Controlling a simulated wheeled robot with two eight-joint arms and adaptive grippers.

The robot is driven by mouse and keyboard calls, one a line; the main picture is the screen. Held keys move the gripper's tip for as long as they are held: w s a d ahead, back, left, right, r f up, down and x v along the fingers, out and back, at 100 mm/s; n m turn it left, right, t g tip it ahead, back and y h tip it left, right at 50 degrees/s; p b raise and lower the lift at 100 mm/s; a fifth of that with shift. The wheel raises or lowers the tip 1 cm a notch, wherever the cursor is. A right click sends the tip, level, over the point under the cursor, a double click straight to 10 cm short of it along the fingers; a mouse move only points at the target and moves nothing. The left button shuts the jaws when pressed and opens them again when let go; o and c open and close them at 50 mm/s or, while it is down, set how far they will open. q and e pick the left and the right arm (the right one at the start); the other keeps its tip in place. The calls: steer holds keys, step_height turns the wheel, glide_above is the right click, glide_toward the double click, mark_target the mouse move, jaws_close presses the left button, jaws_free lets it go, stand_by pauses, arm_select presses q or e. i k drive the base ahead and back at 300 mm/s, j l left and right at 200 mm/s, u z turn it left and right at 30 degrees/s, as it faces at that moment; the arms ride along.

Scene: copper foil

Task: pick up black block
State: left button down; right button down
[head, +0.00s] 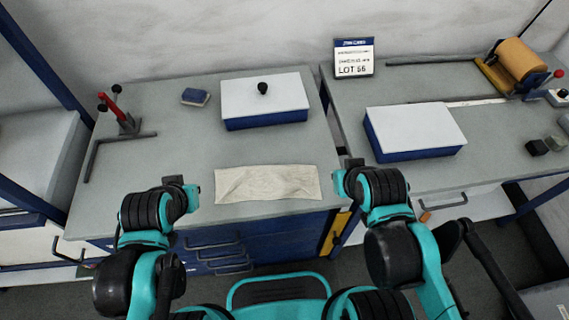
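A small black block (537,147) lies on the right-hand table, near its right side. My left gripper (174,181) is over the front edge of the left table, far from the black block. My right gripper (353,163) is near the gap between the two tables, also well to the left of the black block. Both grippers are mostly hidden by my own wrists, so their fingers cannot be made out.
A white-topped blue box (415,130) stands between my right gripper and the black block. A roller with copper-coloured foil (520,60) is behind the blocks. Another box (264,95) with a black knob and a cream cloth (267,184) are on the left table.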

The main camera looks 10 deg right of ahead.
mark_target(537, 148)
steer(key=k+l+z, duration=0.1)
steer(key=z, duration=0.4)
steer(key=l+z, duration=0.1)
steer(key=z, duration=0.35)
steer(key=k+l+z, duration=0.1)
steer(key=z, duration=0.4)
steer(key=l+z, duration=0.2)
steer(key=z, duration=0.3)
steer(key=i+l, duration=0.25)
steer(key=i, duration=0.15)
steer(key=i+l+z, duration=0.1)
steer(key=i+l, duration=0.15)
steer(key=i, duration=0.2)
steer(key=i+l+z, duration=0.1)
steer(key=i, duration=0.3)
steer(key=i+l, duration=0.3)
steer(key=i, duration=0.15)
